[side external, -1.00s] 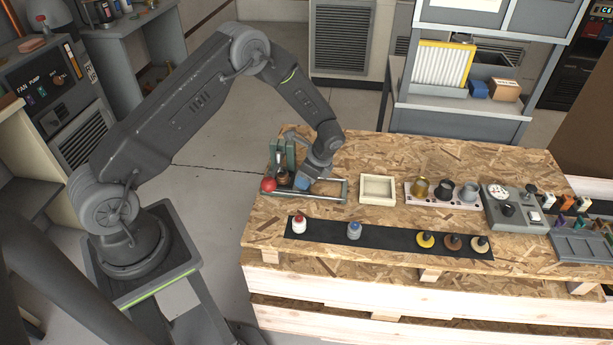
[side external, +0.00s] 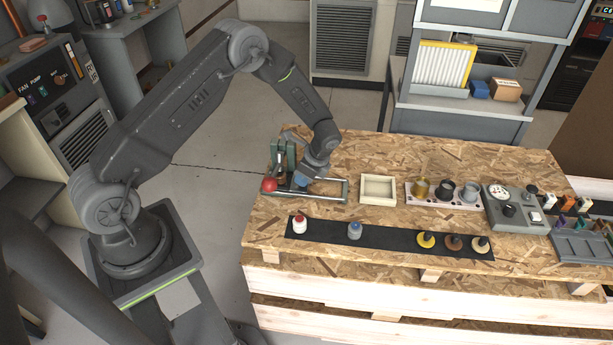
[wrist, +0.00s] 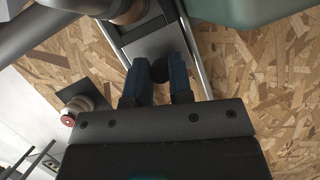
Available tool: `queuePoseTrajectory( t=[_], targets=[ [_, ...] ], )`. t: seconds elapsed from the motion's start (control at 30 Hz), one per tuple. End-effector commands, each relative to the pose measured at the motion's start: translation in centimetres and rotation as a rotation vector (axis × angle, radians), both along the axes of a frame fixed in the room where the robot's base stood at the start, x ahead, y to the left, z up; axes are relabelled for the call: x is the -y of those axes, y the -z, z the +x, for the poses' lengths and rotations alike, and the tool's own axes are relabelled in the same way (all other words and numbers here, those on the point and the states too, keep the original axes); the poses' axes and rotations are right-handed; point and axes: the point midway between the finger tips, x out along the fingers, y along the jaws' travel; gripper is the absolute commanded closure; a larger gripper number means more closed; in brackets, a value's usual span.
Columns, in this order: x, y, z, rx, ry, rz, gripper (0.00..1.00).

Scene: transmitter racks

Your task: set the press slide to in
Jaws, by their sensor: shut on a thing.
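The press (side external: 291,160), with green uprights and a red ball (side external: 268,184) on its lever, stands at the left end of the wooden bench. Its slide is a grey plate (wrist: 152,44) between metal rails, seen in the wrist view under the press. My gripper (wrist: 158,66) has its blue fingers shut on the slide's dark knob (wrist: 159,74). In the side view my gripper (side external: 302,181) is low over the rails, close to the press, and hides the knob and most of the slide.
A cream tray (side external: 378,190) stands right of the rails, with a holder of cups (side external: 443,194) beyond it. A black strip (side external: 390,239) in front carries several knobbed pieces. A grey gauge box (side external: 512,208) is farther right. Bare bench lies behind the tray.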

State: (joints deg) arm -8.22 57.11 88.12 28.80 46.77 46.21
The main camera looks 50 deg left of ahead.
Motion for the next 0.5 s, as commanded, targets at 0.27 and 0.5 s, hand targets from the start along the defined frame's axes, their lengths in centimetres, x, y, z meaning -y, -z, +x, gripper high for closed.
queuePoseTrajectory(
  t=[0.27,0.5],
  targets=[
    [-0.36,-0.01,-0.37,-0.013,-0.005,0.007,0.67],
    [-0.26,0.00,-0.28,-0.010,-0.004,0.005,0.54]
  ],
)
